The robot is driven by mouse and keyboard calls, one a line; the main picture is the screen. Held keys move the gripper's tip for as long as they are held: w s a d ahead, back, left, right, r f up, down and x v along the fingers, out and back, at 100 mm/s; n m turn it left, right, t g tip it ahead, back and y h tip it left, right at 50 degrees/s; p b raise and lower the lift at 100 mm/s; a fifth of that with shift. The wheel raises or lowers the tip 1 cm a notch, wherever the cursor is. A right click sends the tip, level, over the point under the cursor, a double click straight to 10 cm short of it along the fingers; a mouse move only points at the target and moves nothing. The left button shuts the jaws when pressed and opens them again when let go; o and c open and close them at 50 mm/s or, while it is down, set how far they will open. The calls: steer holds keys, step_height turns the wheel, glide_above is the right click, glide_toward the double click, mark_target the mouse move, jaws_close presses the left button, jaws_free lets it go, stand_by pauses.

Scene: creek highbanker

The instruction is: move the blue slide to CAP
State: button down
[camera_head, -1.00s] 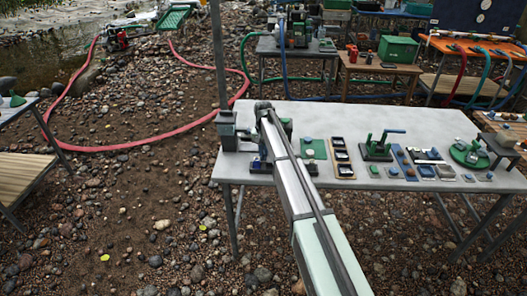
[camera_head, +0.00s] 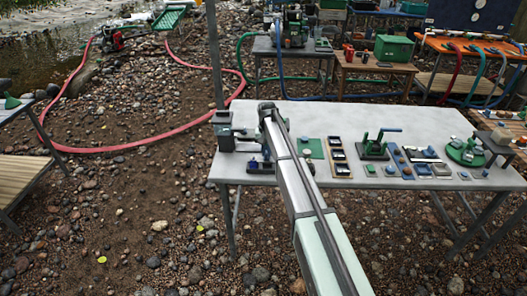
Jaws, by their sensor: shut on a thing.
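My arm reaches up the picture to the left end of the grey worktable (camera_head: 352,118). My gripper (camera_head: 258,152) is low over the table there, mostly hidden by my own arm, so its fingertips do not show clearly. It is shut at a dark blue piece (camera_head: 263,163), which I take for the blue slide. The arm covers much of this piece, and a bit of blue shows on the arm's right side. The CAP mark cannot be read at this size.
Right of my arm lie a green mat (camera_head: 311,148), a tray of small cups (camera_head: 340,158), a green press (camera_head: 374,148), several small blue and grey blocks, and a round green plate (camera_head: 467,153). The table's back middle is clear. A red hose (camera_head: 150,143) lies on the gravel.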

steer(key=shift+d, duration=3.15)
steer(key=c, duration=1.2)
jaws_free()
steer(key=shift+r, duration=0.1)
step_height(320, 180, up, 7)
